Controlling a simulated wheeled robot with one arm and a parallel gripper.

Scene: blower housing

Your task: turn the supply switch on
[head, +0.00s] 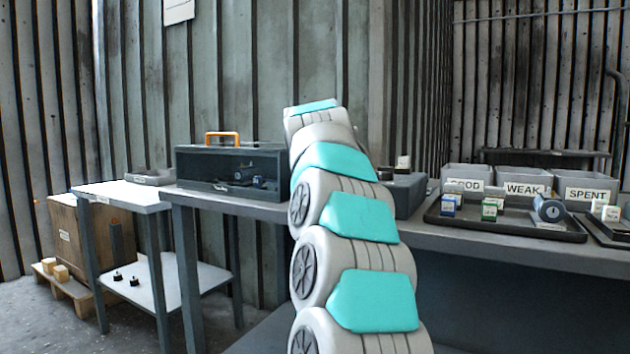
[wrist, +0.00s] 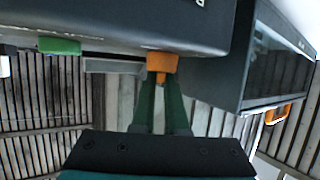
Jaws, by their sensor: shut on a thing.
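The supply switch looks to be the orange knob (wrist: 162,62) on the edge of a dark box (wrist: 120,22) in the wrist view. My gripper (wrist: 160,85) has its two dark green fingers closed on the stem of this orange knob. A green block-like part (wrist: 60,45) sits on the same box, to the left of the knob. In the head view a dark grey box (head: 410,192) stands on the bench, partly behind my arm. My arm hides the gripper and the knob there. I cannot read the switch's position.
A dark clear-fronted case (head: 230,168) with an orange handle (head: 222,136) stands left of my arm; its handle also shows in the wrist view (wrist: 284,110). At right are a dark tray (head: 515,226) with small parts and labelled bins (head: 467,172). A side table (head: 125,193) stands left.

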